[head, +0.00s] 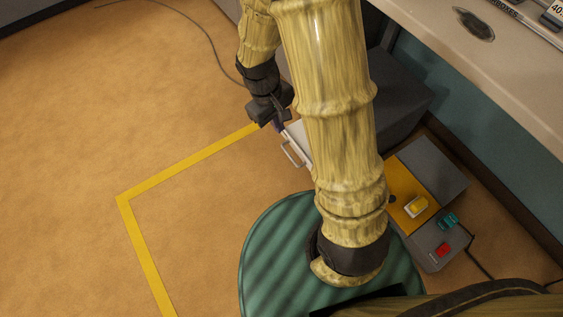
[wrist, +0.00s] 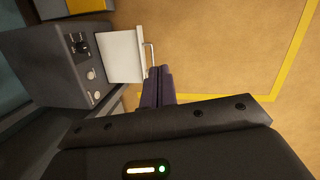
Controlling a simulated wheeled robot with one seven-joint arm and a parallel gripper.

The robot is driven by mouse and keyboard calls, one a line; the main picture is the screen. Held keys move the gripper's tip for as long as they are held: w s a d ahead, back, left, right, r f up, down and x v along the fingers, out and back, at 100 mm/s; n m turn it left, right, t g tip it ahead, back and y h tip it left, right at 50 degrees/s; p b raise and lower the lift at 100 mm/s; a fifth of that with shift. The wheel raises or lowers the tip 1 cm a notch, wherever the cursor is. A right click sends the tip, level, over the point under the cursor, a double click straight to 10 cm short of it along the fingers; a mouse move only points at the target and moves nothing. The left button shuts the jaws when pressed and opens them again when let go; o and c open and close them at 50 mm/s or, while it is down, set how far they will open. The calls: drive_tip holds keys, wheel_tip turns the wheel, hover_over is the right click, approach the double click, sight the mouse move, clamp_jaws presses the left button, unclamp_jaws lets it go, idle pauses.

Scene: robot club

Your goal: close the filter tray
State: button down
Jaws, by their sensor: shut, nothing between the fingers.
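The filter tray (wrist: 124,56) is a white drawer sticking out of the side of a dark grey unit (wrist: 42,68) in the wrist view. A thin metal handle (wrist: 152,56) is on its outer end. In the head view the tray (head: 301,133) is partly hidden behind my arm, with its handle (head: 291,154) showing. My gripper (wrist: 159,72) is shut and empty. Its dark fingertips are close to the lower end of the handle in the wrist view; I cannot tell whether they touch. In the head view my gripper (head: 278,124) is beside the tray.
The unit has a black switch and pale knobs (wrist: 91,74). A grey box with a yellow panel (head: 405,187), a yellow switch and red and teal parts stands nearby. A pale bench (head: 500,60) runs along the right.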

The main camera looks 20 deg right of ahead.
drive_tip(key=w+a+f+n+t+h+b, duration=0.1)
drive_tip(key=a+f+n+t+h+b, duration=0.1)
drive_tip(key=f, duration=1)
drive_tip(key=w+a+f+n+t+h+b, duration=0.2)
drive_tip(key=a+f+n+h+b, duration=0.2)
drive_tip(key=f+n, duration=0.5)
drive_tip(key=w+a+f+n+t+h+b, duration=0.2)
drive_tip(key=f+n+h, duration=0.3)
drive_tip(key=f, duration=1)
drive_tip(key=shift+a+h+b, duration=0.75)
drive_tip(key=shift+a+h, duration=0.05)
drive_tip(key=shift+h, duration=0.1)
drive_tip(key=b+x, duration=0.6)
drive_tip(key=x, duration=0.8)
drive_tip(key=shift+b, duration=0.35)
drive_tip(key=shift+w+d+r, duration=0.1)
drive_tip(key=shift+w, duration=0.05)
